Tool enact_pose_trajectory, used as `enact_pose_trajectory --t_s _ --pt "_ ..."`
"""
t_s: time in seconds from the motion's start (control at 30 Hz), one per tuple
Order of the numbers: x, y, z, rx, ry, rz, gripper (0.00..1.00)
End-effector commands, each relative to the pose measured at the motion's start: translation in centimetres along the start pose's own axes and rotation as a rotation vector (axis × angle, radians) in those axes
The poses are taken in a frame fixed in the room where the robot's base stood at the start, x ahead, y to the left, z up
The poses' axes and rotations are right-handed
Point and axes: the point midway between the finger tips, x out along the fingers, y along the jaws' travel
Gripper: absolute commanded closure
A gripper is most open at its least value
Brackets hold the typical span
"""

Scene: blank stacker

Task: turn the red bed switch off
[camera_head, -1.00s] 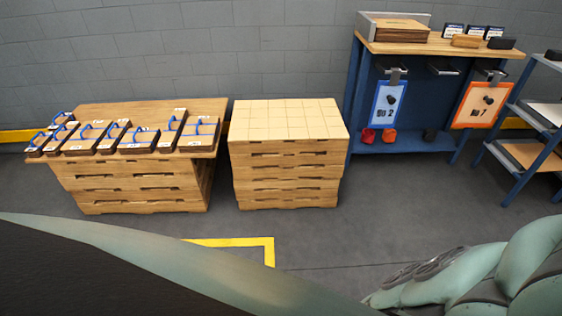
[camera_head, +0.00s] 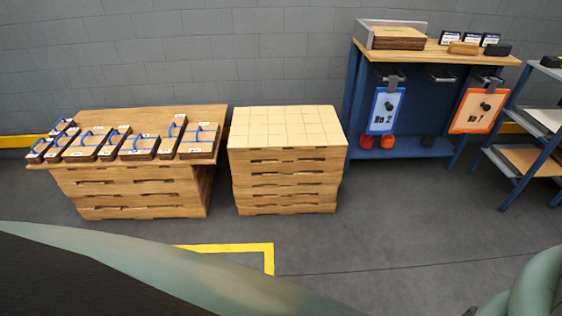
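I cannot make out a red bed switch in the head view. Two small red objects, a darker one (camera_head: 366,142) and a brighter one (camera_head: 387,142), sit on the lower shelf of the blue workbench (camera_head: 355,110); what they are is too small to tell. My gripper is not in view. Pale green parts, apparently of my own body, fill the lower left and lower right corners.
Several strapped wooden blocks lie on a pallet stack (camera_head: 130,190) at left. A blue tag board (camera_head: 384,108) and an orange one (camera_head: 475,110) hang from the workbench. A rack (camera_head: 510,185) stands right. The grey floor ahead is clear.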

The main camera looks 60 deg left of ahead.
Motion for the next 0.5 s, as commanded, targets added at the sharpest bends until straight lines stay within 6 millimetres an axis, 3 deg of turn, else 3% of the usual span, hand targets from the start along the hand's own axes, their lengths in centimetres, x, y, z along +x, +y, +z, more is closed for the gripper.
enact_pose_trajectory --t_s 0.23,0.5 --pt "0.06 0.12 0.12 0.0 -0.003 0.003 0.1" --pt "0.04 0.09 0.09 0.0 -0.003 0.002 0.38"
